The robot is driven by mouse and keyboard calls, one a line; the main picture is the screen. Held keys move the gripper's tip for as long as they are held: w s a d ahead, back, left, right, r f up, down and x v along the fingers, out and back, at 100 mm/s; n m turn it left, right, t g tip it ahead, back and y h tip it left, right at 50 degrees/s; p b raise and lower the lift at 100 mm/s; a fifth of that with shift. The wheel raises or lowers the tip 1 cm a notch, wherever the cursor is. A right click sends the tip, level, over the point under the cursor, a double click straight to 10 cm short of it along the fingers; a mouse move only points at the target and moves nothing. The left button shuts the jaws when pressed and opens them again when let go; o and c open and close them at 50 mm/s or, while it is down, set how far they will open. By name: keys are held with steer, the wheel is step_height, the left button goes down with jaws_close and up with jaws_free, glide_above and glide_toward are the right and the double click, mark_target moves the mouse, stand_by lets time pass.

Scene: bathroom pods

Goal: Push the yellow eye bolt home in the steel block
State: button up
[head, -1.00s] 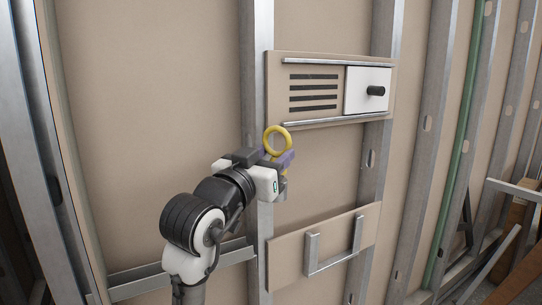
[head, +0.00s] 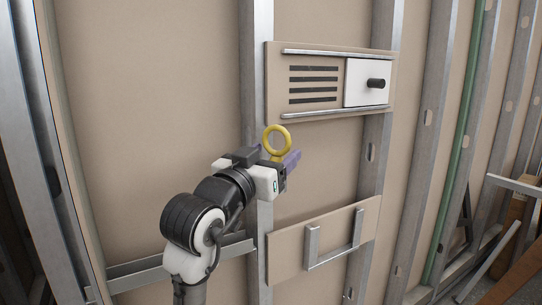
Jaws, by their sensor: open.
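The yellow eye bolt (head: 277,139) shows in the head view in front of the metal stud, its ring upright above my gripper. My gripper (head: 278,157) is open, with a purple finger on either side of the eye bolt just below its ring. I cannot tell whether either finger touches the bolt. The bolt's shank is mostly hidden by my gripper. I cannot make out the steel block clearly; my gripper covers that spot, so how deep the bolt sits cannot be told.
Above right, a beige panel (head: 332,112) carries a slotted vent and a white plate (head: 359,84) with a black knob (head: 376,83). Below right, another beige panel (head: 287,259) has a metal U-shaped bracket (head: 312,245). Metal studs (head: 264,90) frame the wall.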

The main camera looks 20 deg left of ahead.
steer(key=b+v, duration=0.2)
steer(key=v, duration=1.1)
steer(key=shift+s+b, duration=0.3)
steer(key=shift+s, duration=0.1)
steer(key=shift+f, duration=0.1)
